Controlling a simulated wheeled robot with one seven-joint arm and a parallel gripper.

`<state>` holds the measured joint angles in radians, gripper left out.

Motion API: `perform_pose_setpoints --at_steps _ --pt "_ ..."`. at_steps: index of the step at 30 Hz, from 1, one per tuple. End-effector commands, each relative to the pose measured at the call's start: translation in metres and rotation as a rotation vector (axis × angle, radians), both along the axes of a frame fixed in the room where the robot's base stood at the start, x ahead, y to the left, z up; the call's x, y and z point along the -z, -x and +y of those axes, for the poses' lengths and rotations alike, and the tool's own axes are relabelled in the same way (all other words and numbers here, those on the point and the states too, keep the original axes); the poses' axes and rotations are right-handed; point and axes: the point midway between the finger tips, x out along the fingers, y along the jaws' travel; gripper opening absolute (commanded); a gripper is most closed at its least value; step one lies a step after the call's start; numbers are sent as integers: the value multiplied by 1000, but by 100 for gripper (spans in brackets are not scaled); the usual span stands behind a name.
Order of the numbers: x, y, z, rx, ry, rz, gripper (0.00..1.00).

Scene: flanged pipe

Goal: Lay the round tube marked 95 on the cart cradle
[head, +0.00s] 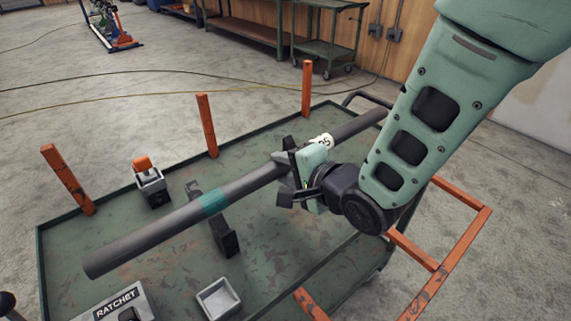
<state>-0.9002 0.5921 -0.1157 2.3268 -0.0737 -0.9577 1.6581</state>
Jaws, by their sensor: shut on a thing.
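The round tube (150,236) is long and dark grey, with a teal band and a white label. The label's marking looks like 95, read upside down. The tube runs from the lower left to the upper right above the cart (290,240). My gripper (288,168) is shut on the tube between the band and the label. A dark block (226,240), seemingly part of the cart cradle, stands on the cart top under the tube near the teal band. I cannot tell whether the tube touches it. My gripper and arm hide part of the cart top.
Orange posts (207,125) stand along the cart's far edge. An orange-topped device (149,182) sits behind the tube. A ratchet box (122,304) and a small grey tray (219,300) sit at the front. An orange frame (455,245) is at right.

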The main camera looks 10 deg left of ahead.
Motion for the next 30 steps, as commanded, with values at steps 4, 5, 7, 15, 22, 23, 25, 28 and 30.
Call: perform_pose_setpoints --at_steps 4,5,7,15,22,23,25,28,30 --pt "14 0 1 -1 -4 -3 0" --pt "17 0 1 -1 -4 -3 0" --pt "24 -1 0 2 -5 -3 0" --pt "45 -1 0 1 -6 -3 0" --pt "52 -1 1 -1 -5 -4 0" --pt "52 -1 1 -1 -5 -4 0" --pt "52 -1 1 0 -4 -4 0" --pt "51 -1 1 0 -4 -4 0" --pt "51 -1 1 0 -4 -4 0"
